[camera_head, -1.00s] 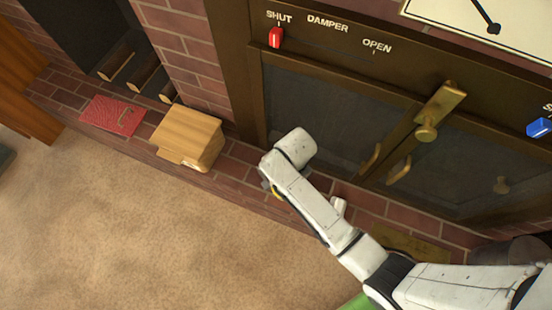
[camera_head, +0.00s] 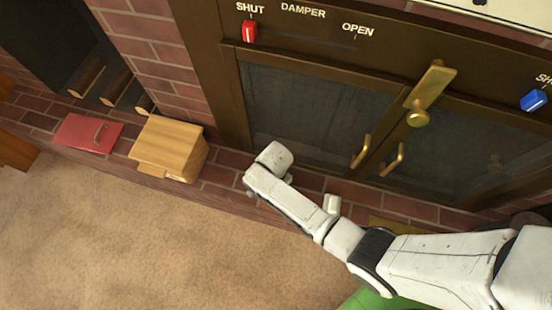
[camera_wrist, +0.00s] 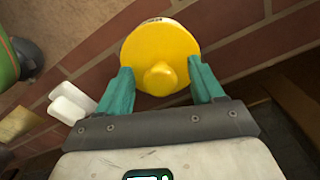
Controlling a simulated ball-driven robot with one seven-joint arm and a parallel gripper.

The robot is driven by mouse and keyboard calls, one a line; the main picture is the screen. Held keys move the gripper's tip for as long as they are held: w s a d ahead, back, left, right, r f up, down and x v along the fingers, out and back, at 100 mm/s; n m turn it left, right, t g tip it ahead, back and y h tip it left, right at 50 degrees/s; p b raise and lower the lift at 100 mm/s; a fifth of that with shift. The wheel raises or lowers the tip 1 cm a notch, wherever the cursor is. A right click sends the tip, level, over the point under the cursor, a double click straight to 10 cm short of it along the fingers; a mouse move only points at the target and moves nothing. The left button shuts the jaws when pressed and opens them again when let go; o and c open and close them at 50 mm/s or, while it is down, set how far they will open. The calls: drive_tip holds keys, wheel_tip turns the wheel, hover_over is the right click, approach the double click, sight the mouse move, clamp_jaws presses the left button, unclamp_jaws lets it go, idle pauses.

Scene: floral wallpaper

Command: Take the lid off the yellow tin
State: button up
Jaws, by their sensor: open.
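The yellow tin's round lid (camera_wrist: 160,50), with a yellow knob (camera_wrist: 161,78) in its middle, shows in the wrist view. It covers most of the tin, and dark marks show at its far rim. My gripper (camera_wrist: 158,72) is open, with its teal fingers on either side of the near part of the lid, the knob between them. I cannot tell whether the fingers touch the lid. In the head view my arm hides the tin and the gripper's fingers.
The brick hearth (camera_head: 225,176) holds a wooden box (camera_head: 170,145) and a red panel with a handle (camera_head: 88,133) at left. A cabinet with brass handles (camera_head: 361,150) stands behind my arm. A small white object (camera_wrist: 70,105) is left of the gripper. Carpet (camera_head: 120,240) lies clear in front.

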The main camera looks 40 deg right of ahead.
drive_tip(key=shift+f, duration=0.4)
drive_tip(key=c, duration=1.1)
